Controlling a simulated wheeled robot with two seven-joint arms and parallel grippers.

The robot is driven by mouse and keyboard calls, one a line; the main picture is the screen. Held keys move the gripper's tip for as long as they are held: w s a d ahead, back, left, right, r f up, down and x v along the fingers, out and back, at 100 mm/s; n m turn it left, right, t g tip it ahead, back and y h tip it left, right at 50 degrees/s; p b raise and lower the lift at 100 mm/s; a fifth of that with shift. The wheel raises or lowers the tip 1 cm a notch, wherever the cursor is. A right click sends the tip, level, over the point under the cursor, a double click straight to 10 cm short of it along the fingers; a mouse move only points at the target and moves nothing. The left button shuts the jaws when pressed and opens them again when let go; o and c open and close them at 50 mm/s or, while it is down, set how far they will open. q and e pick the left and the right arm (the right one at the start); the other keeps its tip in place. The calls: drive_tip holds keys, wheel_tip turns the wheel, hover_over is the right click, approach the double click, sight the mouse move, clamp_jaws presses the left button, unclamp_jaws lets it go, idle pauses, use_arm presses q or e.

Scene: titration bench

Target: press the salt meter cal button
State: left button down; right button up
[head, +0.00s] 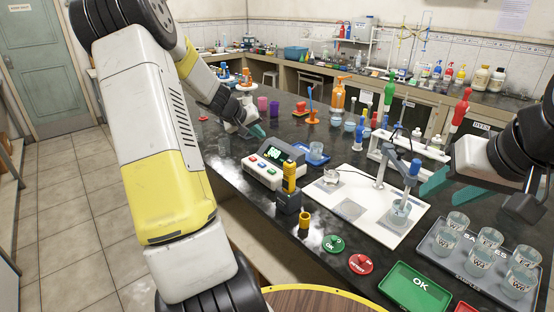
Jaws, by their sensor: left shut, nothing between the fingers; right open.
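The salt meter (265,172) is a white box with a lit green display, standing near the front left edge of the black bench. Several small coloured buttons sit on its sloped front; their labels are too small to read, so I cannot tell which is cal. My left gripper (257,131) is shut and empty, just beyond the meter's upper left in the picture; I cannot see any contact with it. My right gripper (428,178) is open and empty at the right, beside the grey probe stand (409,178).
A yellow-and-black handheld device (289,190) stands before the meter. A white board (375,217) lies right of it. Bottles stand behind.

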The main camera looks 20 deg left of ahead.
sight(260, 165)
use_arm(q)
drive_tip(key=shift+f, duration=4.4)
drive_tip(key=shift+f, duration=0.15)
drive_tip(key=shift+f, duration=0.25)
drive_tip(key=shift+f, duration=0.45)
drive_tip(key=shift+r, duration=0.85)
drive_tip(key=shift+r, duration=0.1)
